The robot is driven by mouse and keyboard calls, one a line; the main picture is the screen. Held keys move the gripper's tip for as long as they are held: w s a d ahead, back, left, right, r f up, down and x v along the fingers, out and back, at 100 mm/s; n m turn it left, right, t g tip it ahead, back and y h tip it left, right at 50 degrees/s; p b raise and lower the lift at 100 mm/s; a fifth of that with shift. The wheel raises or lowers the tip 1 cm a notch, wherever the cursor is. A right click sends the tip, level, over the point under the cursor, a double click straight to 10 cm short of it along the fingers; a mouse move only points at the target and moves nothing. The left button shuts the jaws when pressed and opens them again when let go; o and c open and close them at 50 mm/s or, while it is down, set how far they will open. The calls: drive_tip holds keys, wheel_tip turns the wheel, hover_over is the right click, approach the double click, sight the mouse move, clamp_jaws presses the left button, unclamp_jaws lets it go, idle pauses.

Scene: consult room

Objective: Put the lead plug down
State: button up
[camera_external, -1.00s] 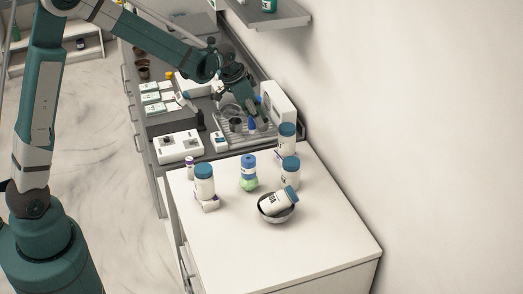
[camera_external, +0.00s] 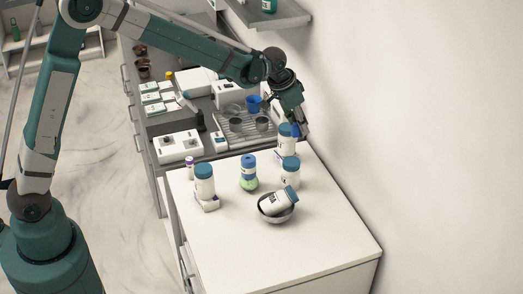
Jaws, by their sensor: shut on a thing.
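My gripper (camera_external: 298,132) is at the back right, just above and beside a white bottle with a teal cap (camera_external: 287,143) at the far end of the white counter. It is shut on a small bright blue thing (camera_external: 295,130), which fits the lead plug. Its shape is mostly hidden by the fingers and it is too small to make out well. I cannot tell whether it touches the bottle's cap.
A slotted tray with cups (camera_external: 263,142) lies behind. The counter's front is clear.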

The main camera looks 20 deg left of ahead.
drive_tip(key=s+d, duration=0.2)
drive_tip(key=d, duration=0.9)
drive_tip(key=shift+n, duration=0.4)
drive_tip(key=shift+s+d+f, duration=0.1)
drive_tip(key=shift+f, duration=1.15)
drive_tip(key=shift+s+d+f, duration=0.1)
drive_tip(key=shift+f, duration=1.1)
drive_tip(key=shift+f, duration=3.1)
drive_tip(key=shift+f, duration=0.1)
drive_tip(key=shift+f, duration=1.8)
drive_tip(key=shift+f, duration=0.1)
